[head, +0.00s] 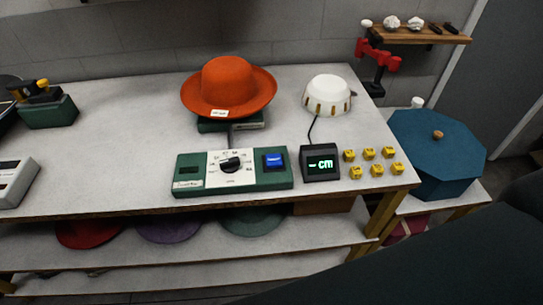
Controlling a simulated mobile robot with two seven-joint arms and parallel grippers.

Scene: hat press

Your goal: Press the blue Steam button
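A black dial (231,165) on a white plate sits left of the button. I cannot tell whether the button is pressed in. An orange hat (228,87) sits on a green base (214,126) behind the box. Neither gripper is in view. A dark shape fills the lower right corner of the view.
A blue lidded container (438,153) stands off the table's right end.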

